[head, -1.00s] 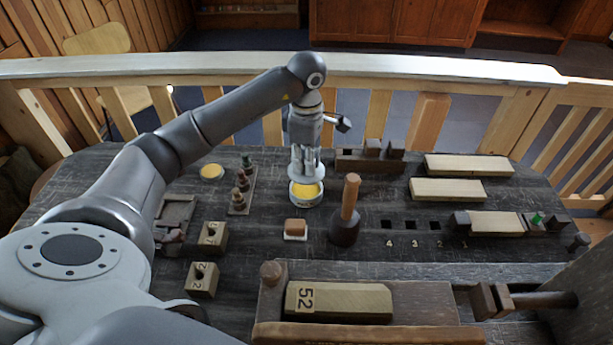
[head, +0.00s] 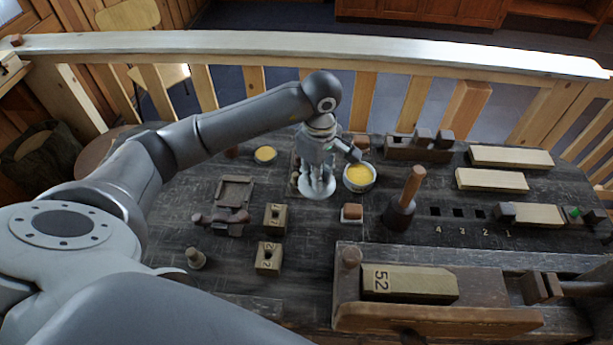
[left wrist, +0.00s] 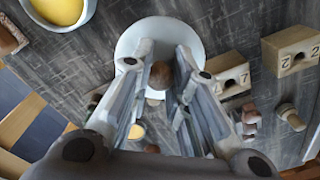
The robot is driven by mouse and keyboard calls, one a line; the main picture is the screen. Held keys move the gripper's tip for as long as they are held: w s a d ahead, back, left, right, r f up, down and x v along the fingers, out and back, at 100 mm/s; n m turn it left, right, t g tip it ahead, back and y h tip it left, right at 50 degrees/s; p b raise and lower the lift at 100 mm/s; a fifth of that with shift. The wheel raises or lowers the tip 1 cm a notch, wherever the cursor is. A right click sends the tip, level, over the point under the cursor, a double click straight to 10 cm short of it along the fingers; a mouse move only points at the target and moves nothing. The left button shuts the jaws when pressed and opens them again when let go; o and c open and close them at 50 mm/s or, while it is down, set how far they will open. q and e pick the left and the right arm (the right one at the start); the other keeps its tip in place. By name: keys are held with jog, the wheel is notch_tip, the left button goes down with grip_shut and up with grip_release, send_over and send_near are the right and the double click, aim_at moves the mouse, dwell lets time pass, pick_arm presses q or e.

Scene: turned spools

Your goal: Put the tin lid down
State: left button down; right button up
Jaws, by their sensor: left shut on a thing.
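The tin lid (head: 318,192) is a pale grey-white disc under my left gripper (head: 320,176). In the left wrist view the lid (left wrist: 150,32) has a round brown knob (left wrist: 161,75), and the left gripper (left wrist: 160,66) is shut on it. The open tin (head: 359,184), with yellow contents, stands just right of the lid. The tin also shows at the top left of the left wrist view (left wrist: 85,18). I cannot tell whether the lid touches the bench. My right gripper is not in view.
Numbered wooden blocks (head: 275,218) (head: 268,258) stand in front of the lid, and a small brown-topped block (head: 352,213) to its front right. A mallet (head: 400,212) stands farther right. A yellow disc (head: 265,154) lies behind left. Dark bench top (head: 300,222) is bare in front of the lid.

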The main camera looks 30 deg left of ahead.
pick_arm(q)
notch_tip(320, 180, down, 2)
jog(key=shift+w+d+f, duration=0.1)
jog(key=shift+d, duration=0.05)
jog(key=shift+f, duration=0.3)
notch_tip(320, 180, down, 3)
jog(key=shift+f+p, duration=0.1)
jog(key=shift+p, duration=0.55)
jog(key=shift+f, duration=0.15)
jog(key=shift+f+b, duration=0.45)
jog(key=shift+b, duration=0.15)
jog(key=c, duration=1.4)
grip_release()
jog(key=shift+r, duration=0.1)
jog(key=shift+o, duration=0.2)
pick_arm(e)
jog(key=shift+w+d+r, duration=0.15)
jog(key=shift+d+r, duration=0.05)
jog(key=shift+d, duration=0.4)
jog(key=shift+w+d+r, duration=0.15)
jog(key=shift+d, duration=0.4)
